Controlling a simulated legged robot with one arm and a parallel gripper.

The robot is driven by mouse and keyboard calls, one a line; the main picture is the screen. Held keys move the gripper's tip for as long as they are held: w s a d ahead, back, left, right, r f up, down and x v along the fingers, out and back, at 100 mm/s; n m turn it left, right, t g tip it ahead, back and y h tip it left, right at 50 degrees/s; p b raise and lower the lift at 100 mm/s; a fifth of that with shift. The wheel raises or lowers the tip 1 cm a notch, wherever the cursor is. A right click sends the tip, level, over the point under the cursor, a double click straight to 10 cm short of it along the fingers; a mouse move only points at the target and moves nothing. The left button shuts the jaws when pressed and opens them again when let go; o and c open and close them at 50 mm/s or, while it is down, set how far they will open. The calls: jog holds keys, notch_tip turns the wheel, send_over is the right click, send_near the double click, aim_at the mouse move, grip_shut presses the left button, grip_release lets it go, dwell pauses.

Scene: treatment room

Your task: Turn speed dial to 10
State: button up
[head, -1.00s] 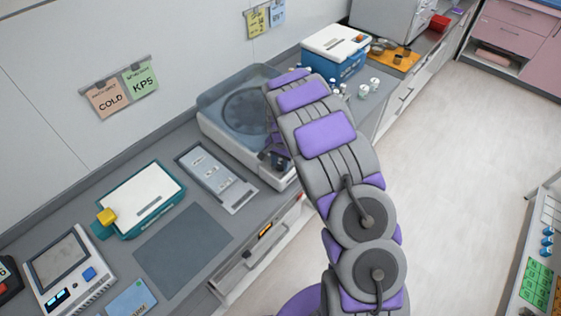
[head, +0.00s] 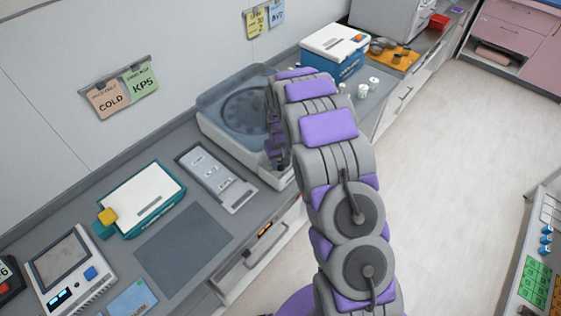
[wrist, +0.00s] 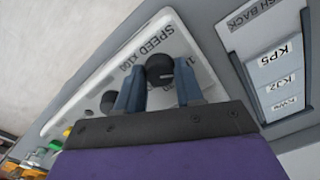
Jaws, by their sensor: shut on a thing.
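The centrifuge-like machine (head: 212,133) with a clear lid stands on the counter in the head view. Its white front panel (wrist: 105,62) carries "SPEED" lettering and shows in the wrist view. The dark round speed dial (wrist: 159,68) sits beside that lettering, between my fingers. My gripper (wrist: 160,84) is shut on this dial. A second dark knob (wrist: 108,101) lies to the left, partly behind my left finger. In the head view my arm hides most of the front panel and the dial; the dial's setting cannot be read.
A grey tray with labelled slots (head: 218,178) lies left of the machine. A white-topped teal box (head: 140,200) and a device with a screen (head: 68,268) stand further left. A blue-and-white cooler (head: 335,50) stands behind. The floor to the right is clear.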

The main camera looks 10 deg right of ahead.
jog(key=shift+w+n, duration=0.2)
jog(key=shift+n, duration=0.3)
jog(key=o, duration=1)
jog(key=shift+s, duration=0.1)
notch_tip(320, 180, up, 17)
jog(key=shift+a+r, duration=0.1)
jog(key=shift+r, duration=0.05)
dwell(0.4)
